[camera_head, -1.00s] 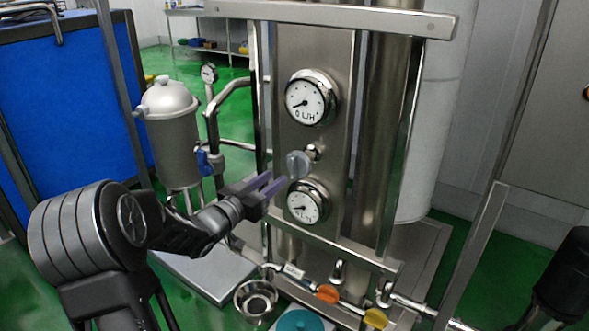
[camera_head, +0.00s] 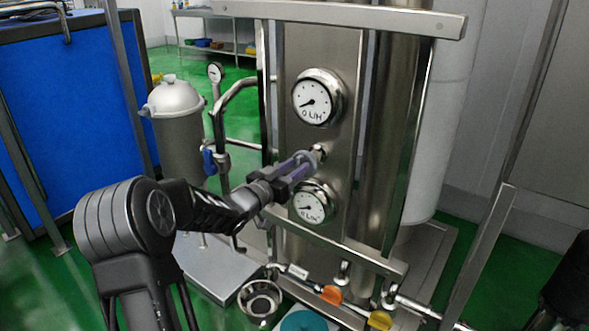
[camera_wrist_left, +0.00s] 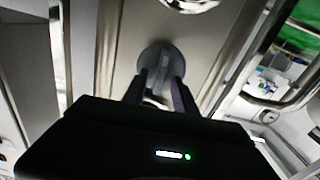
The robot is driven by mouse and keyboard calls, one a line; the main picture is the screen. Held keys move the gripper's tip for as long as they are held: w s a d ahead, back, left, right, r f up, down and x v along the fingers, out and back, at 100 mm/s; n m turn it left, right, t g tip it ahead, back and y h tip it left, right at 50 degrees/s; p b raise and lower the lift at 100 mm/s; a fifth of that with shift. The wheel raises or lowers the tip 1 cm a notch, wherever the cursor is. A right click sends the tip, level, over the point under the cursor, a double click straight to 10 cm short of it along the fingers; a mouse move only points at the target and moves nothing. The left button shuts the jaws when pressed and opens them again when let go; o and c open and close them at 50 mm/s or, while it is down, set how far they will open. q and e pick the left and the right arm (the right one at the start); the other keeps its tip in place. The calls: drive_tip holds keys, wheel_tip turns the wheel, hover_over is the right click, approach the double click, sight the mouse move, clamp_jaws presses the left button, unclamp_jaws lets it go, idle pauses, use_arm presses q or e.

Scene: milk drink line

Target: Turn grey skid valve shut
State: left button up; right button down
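The grey skid valve knob (camera_head: 301,157) sits on the steel panel between two round gauges. In the left wrist view the grey knob (camera_wrist_left: 158,53) is straight ahead, its round face partly covered by the fingertips. My left gripper (camera_head: 296,167) points at the knob from the lower left. In the wrist view the two dark fingers of the left gripper (camera_wrist_left: 160,80) stand apart, with the knob at their tips and between them; contact is not clear. My right gripper does not show.
The upper gauge (camera_head: 318,97) reads near zero; the lower gauge (camera_head: 310,207) is close under my left gripper. Below are an orange valve handle (camera_head: 332,294), a yellow one (camera_head: 380,320) and a steel frame bar. A grey canister (camera_head: 178,120) stands left.

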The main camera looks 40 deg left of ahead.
use_arm(q)
drive_tip(key=shift+c, duration=0.4)
clamp_jaws()
